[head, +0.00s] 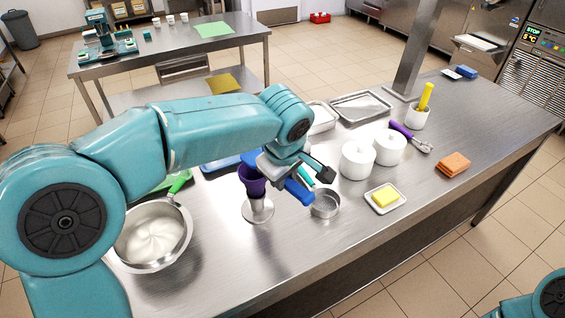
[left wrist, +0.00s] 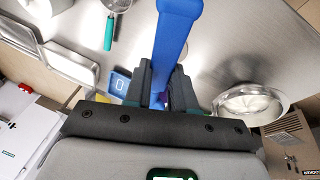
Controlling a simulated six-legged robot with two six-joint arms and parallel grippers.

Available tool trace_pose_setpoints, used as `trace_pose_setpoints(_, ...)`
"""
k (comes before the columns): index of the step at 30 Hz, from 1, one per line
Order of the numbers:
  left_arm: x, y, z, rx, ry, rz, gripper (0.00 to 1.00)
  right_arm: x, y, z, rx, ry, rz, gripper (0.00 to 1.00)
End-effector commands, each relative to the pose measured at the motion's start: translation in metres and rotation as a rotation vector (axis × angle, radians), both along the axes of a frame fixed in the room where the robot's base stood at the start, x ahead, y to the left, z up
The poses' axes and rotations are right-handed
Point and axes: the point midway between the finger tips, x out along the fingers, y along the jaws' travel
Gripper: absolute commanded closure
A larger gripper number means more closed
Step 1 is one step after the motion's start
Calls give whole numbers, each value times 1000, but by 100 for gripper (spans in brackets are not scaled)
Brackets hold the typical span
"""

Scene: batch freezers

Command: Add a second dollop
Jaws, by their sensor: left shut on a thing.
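My left gripper (head: 291,178) is shut on a blue handle (head: 300,192), which also shows between the jaws in the left wrist view (left wrist: 176,40). The working end of this tool is not clearly visible. A purple cup (head: 252,184) on a round steel stand (head: 259,211) is just left of the gripper in the head view; its top is partly covered by the gripper. My right gripper is out of view.
A small round steel pan (head: 325,207) is right of the stand. The counter's front right is clear.

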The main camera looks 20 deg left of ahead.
Motion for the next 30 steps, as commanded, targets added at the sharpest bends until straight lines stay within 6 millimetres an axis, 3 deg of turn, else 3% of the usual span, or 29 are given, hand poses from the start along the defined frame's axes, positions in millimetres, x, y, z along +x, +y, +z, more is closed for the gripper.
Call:
trace_pose_setpoints(1, 1, -1, 7, 12, 24, 0, 100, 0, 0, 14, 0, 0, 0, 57)
trace_pose_setpoints(11, 8, -5, 7, 109, 202, 0, 100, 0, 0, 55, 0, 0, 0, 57)
trace_pose_setpoints(12, 7, -4, 8, 105, 192, 0, 100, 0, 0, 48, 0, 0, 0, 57)
trace_pose_setpoints(19, 7, -4, 24, 103, 191, 0, 100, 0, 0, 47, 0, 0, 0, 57)
trace_pose_setpoints(30, 6, -4, 27, 102, 190, -1, 100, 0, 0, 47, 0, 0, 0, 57)
